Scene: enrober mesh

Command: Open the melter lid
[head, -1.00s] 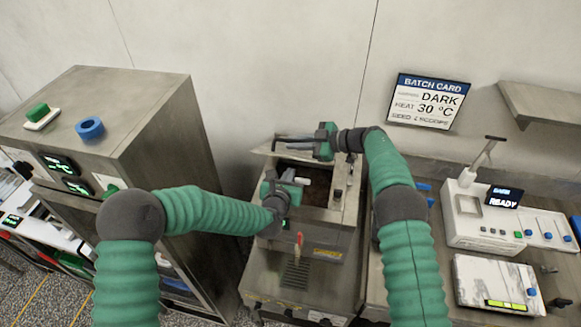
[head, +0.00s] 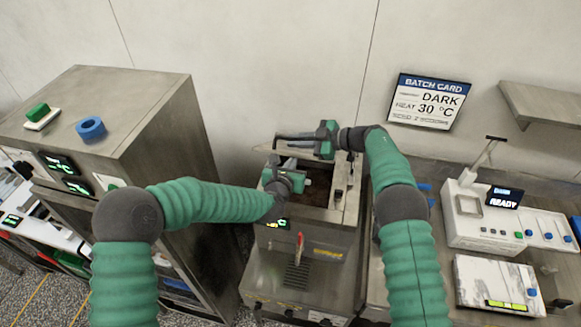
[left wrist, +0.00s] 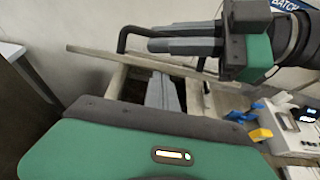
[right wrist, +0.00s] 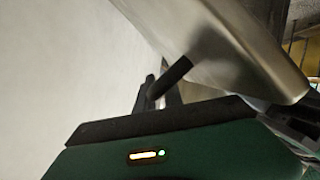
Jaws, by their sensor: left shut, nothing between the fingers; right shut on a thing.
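The melter (head: 330,245) stands in the middle of the head view, with its dark tank opening partly visible behind my left gripper. Its metal lid (left wrist: 130,66) is raised, seen nearly edge-on in the left wrist view, and its underside or face (right wrist: 235,50) fills the upper right of the right wrist view. My right gripper (head: 308,138) is shut on the lid's dark bar handle (left wrist: 123,38), at the back of the melter. My left gripper (head: 274,168) is shut and empty over the tank opening, below the lid edge; its closed fingers (left wrist: 162,93) show in the left wrist view.
A bench with a white READY device (head: 480,215) is right. The red-handled tap (head: 299,247) is on the melter's front. A wall shelf (head: 545,105) is upper right.

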